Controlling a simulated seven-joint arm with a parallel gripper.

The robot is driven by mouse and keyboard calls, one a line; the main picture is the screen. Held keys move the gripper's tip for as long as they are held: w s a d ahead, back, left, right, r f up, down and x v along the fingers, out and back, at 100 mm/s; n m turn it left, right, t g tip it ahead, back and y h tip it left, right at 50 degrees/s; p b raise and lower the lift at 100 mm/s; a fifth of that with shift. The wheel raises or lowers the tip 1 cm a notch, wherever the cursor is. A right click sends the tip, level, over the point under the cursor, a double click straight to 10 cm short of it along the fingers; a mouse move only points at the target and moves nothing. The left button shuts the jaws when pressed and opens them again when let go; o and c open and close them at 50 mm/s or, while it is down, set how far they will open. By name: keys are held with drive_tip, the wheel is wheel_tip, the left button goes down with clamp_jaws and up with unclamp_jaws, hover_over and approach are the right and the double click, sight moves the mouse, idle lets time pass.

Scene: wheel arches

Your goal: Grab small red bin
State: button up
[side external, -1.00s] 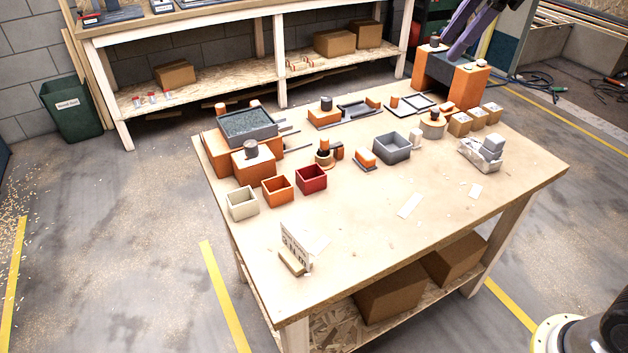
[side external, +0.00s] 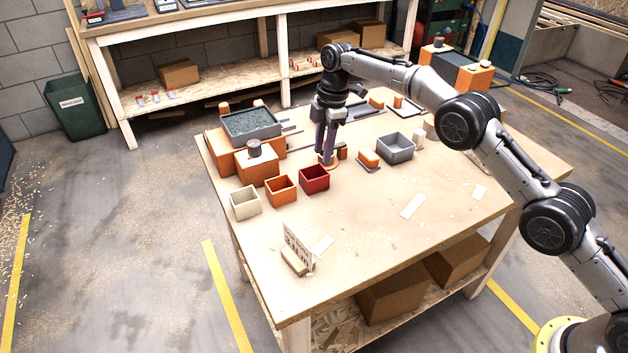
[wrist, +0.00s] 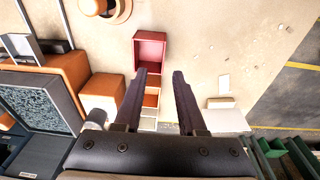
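The small red bin (side external: 314,180) stands upright on the wooden table, at the right end of a row of three small bins. It is open-topped and looks empty. In the wrist view the red bin (wrist: 150,50) lies just beyond the fingertips, a little left of the middle. My gripper (side external: 326,160) points down behind the bin in the side view, apart from it as far as I can tell. In the wrist view my gripper (wrist: 160,73) has its two dark fingers spread, with nothing held between them.
An orange bin (side external: 282,190) and a cream bin (side external: 244,203) stand left of the red one. Orange blocks with a grey tray (side external: 250,124) rise behind them. A grey bin (side external: 395,148) stands to the right. A small sign (side external: 297,250) is in front. The table's front middle is mostly clear.

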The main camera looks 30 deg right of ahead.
drive_tip(key=f, duration=0.3)
drive_tip(key=shift+s+a+f, duration=0.2)
drive_tip(key=shift+s+a, duration=0.05)
drive_tip(key=shift+a, duration=0.05)
drive_tip(key=shift+a+f, duration=0.2)
drive_tip(key=shift+f, duration=1.25)
drive_tip(key=shift+a+f, duration=0.15)
drive_tip(key=shift+f, duration=1.25)
clamp_jaws()
